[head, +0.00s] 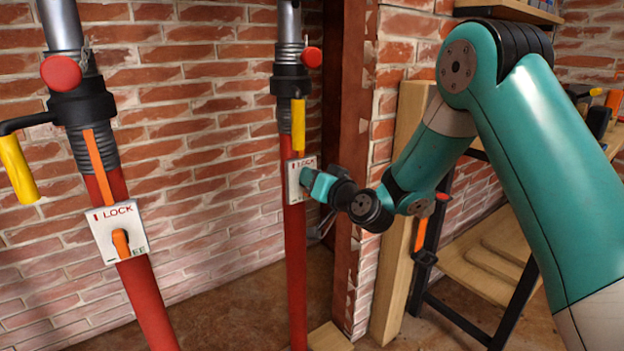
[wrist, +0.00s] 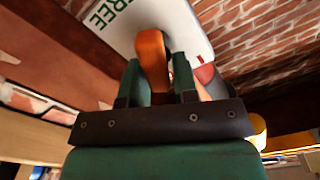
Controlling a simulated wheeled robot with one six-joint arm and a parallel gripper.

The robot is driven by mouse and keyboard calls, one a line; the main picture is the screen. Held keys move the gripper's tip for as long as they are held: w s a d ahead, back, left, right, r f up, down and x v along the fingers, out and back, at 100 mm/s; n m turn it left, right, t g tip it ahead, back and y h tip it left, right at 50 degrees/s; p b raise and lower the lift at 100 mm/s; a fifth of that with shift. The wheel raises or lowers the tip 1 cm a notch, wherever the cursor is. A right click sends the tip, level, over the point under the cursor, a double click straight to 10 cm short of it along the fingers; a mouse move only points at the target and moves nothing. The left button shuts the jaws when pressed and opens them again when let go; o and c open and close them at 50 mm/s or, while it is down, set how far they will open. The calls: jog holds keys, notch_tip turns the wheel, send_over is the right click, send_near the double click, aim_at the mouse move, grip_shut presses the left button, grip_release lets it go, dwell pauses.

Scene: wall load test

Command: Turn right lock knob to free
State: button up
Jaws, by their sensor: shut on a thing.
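The right prop (head: 295,240) is a red post with a white lock plate (head: 293,181); LOCK shows at the plate's top. My gripper (head: 308,180) is at this plate and covers its lower right part. In the wrist view, its two dark green fingers (wrist: 158,78) are shut on the right lock knob (wrist: 152,52), an orange lever. The word FREE shows on the white plate (wrist: 165,14), left of the knob. The knob is hidden in the head view, and I cannot tell its exact angle.
A left prop (head: 148,300) has a similar plate (head: 137,221) with its orange knob (head: 121,243) pointing down over FREE. Yellow handles hang on the left (head: 18,170) and right (head: 298,125) props. A brown column (head: 345,110) and wooden post (head: 398,220) stand close right.

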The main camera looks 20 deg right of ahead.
jog(key=m, duration=0.6)
jog(key=shift+w+d+f+m+p, duration=0.15)
jog(key=shift+d+f+m+p, duration=0.15)
jog(key=shift+d+f+p, duration=0.1)
jog(key=shift+d+f+m+p, duration=0.15)
jog(key=shift+m+p, duration=0.1)
jog(key=shift+m, duration=0.8)
jog(key=shift+a+f+m+p, duration=0.1)
jog(key=shift+f+m+p, duration=0.15)
jog(key=shift+m, duration=0.75)
jog(key=shift+d+f+m+p, duration=0.1)
jog(key=shift+m+p, duration=0.15)
jog(key=shift+m, duration=0.8)
jog(key=o, duration=0.8)
jog(key=shift+c, duration=0.2)
jog(key=shift+f, duration=0.1)
